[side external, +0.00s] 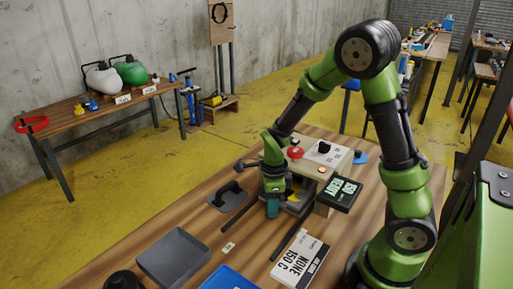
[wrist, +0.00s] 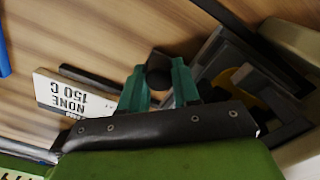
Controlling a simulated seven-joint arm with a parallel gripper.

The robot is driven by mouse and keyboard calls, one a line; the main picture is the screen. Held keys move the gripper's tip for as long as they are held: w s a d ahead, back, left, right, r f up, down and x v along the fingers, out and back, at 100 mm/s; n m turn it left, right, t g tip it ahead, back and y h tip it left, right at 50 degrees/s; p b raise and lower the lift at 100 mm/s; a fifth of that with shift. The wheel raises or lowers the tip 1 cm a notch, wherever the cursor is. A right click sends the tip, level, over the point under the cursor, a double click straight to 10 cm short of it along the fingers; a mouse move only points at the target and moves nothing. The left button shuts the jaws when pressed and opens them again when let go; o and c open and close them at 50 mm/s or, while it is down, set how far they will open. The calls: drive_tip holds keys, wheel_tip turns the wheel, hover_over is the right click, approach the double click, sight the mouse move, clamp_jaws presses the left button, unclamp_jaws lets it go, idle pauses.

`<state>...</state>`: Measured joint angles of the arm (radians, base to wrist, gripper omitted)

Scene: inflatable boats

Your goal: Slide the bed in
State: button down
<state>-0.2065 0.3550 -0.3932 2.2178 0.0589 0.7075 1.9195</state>
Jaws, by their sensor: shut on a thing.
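My gripper (side external: 273,208) points down at the front of a beige press-like machine (side external: 322,158) on the wooden table. In the wrist view, its teal fingers (wrist: 159,84) are shut on a dark round knob (wrist: 158,66). A dark grey bed-like part (wrist: 228,62) with a yellow piece lies right beside the fingers in that view. In the side view this part is mostly hidden behind my gripper and under the machine. Two dark rails (side external: 288,232) run out from the machine across the table. How far the bed stands out, I cannot tell.
A card reading "NONE 150 C" (side external: 300,259) lies in front. A grey tray (side external: 174,257), a blue tray (side external: 228,279) and a dark handled plate (side external: 229,196) are on the table. A dark display box (side external: 340,192) sits at the machine's right front.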

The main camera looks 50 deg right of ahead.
drive_tip(key=shift+d, duration=0.4)
drive_tip(key=c, duration=0.8)
unclamp_jaws()
drive_tip(key=shift+a, duration=0.1)
drive_tip(key=shift+r, duration=0.1)
drive_tip(key=shift+r, duration=0.2)
wheel_tip(320, 180, up, 16)
drive_tip(key=shift+r, duration=0.2)
